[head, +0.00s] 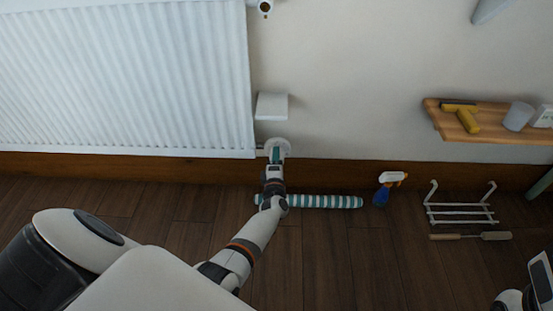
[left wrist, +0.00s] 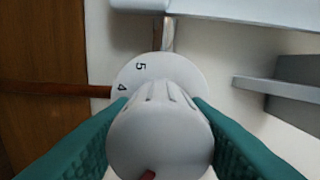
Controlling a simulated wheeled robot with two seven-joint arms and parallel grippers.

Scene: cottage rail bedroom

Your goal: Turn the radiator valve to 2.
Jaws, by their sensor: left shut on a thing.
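The radiator valve (head: 281,144) is a pale round knob low on the wall, at the lower right corner of the white radiator (head: 125,75). My left gripper (head: 275,156) reaches it and is shut on it. In the left wrist view, the teal fingers (left wrist: 158,138) press on both sides of the grey ribbed knob (left wrist: 157,125). Behind it, a white dial (left wrist: 185,68) shows the numbers 5 and 4; its other numbers are hidden. A red mark (left wrist: 148,175) shows at the knob's bottom edge. The fingers of my right gripper are out of view.
A white box (head: 271,106) sits on the wall just above the valve. A wooden shelf (head: 500,130) holds several things.

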